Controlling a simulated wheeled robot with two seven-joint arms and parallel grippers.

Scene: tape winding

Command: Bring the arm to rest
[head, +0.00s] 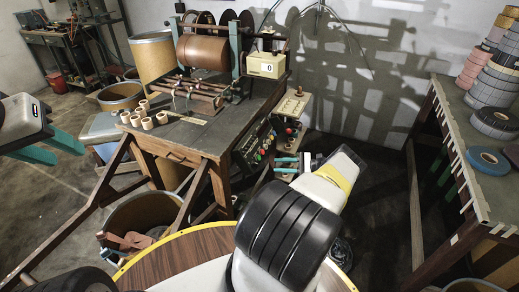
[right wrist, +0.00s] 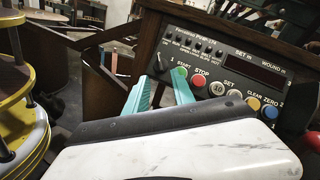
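My left gripper (head: 62,148) is at the left edge of the head view, its teal fingers apart with nothing between them. My right arm crosses the lower middle of the head view, and its gripper (head: 284,167) is low beside the winding machine's control panel (head: 256,143). In the right wrist view, the right gripper's teal fingers (right wrist: 165,82) stand apart, with no object seen between them. Their tips point at the panel (right wrist: 225,62), close to the green START button (right wrist: 180,73). I cannot tell whether a fingertip touches it.
The winding bench (head: 215,128) carries a copper-coloured roll (head: 203,52), several small cores (head: 147,122) and a counter box (head: 266,65). A table (head: 450,128) with stacked tape rolls stands right. Bins (head: 135,212) and a round wood-topped surface (head: 180,255) are near me.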

